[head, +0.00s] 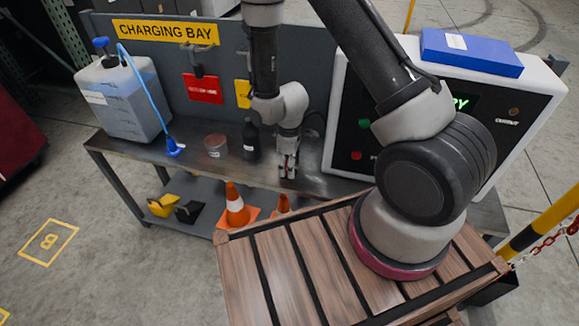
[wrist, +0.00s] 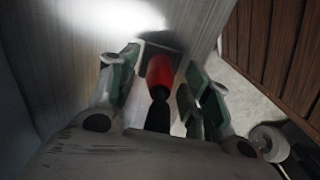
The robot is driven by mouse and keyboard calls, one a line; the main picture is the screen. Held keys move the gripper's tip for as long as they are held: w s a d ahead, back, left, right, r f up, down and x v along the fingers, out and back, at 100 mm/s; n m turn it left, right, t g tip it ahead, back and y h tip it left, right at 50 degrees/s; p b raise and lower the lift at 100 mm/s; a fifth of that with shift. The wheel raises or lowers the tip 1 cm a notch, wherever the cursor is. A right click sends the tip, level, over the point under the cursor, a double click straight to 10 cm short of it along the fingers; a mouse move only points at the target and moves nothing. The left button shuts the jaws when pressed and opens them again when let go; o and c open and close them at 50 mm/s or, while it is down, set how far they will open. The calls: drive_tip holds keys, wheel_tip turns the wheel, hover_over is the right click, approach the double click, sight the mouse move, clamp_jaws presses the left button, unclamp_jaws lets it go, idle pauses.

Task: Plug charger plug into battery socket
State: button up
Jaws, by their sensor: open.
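My gripper (head: 288,168) points down just above the steel bench top, left of the charger. In the wrist view my gripper (wrist: 161,64) is open, with a finger on each side of a red and black piece (wrist: 159,70). This piece looks like the charger plug; its red end lies toward the bench surface and its black part runs back toward my palm. I cannot tell whether the fingers touch it. The white charger (head: 541,80) with a green display stands at the right, partly hidden by my arm. I cannot make out a battery socket in either view.
On the bench (head: 190,150) stand a clear jug (head: 122,105) with a blue hose, a small tub (head: 215,146) and a dark bottle (head: 250,140). A blue box (head: 470,52) lies on the charger. Orange cones (head: 236,207) sit below. A slatted wooden deck (head: 290,275) is in front.

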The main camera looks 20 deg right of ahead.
drive_tip(key=shift+f, duration=0.7)
idle(0.6)
clamp_jaws()
drive_tip(key=shift+r, duration=3.05)
drive_tip(key=shift+r, duration=3)
